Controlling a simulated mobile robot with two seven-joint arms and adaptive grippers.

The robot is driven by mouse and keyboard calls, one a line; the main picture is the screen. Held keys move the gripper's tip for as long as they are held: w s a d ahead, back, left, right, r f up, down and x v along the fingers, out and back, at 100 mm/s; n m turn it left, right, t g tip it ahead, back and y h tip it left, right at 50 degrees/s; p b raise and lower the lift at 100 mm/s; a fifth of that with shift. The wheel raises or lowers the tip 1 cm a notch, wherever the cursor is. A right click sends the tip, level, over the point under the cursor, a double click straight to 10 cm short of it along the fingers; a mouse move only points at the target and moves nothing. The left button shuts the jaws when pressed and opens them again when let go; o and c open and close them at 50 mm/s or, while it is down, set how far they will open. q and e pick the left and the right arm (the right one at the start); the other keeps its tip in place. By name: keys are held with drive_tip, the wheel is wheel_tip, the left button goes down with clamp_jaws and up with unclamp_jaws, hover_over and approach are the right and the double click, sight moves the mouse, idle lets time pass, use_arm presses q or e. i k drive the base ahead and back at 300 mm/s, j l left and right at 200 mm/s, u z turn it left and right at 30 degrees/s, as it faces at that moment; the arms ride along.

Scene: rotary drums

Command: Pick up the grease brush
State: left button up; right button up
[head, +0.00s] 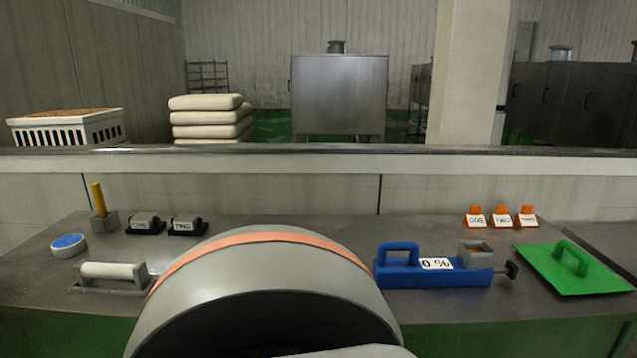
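A yellow handle (98,198) stands nearly upright, tilted slightly left, in a small grey square holder (105,223) at the back left of the grey table. It looks like the grease brush; its lower end is hidden in the holder. Neither of my grippers shows in the head view.
A large grey drum with an orange band (258,240) fills the front middle. Around the holder are a blue-topped round tin (69,245), a white-handled tool (112,277) and two dark labelled blocks (145,223). A blue tool (430,272) and green plate (590,277) lie right.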

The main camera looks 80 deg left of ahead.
sight(98, 196)
drive_tip(key=u, duration=4.8)
drive_tip(key=i+j+u, duration=0.1)
drive_tip(key=i+u, duration=0.15)
drive_tip(key=i, duration=0.25)
drive_tip(key=i+u, duration=0.25)
drive_tip(key=i, duration=0.3)
drive_tip(key=i+u, duration=0.1)
drive_tip(key=i, duration=2.9)
drive_tip(key=j, duration=0.05)
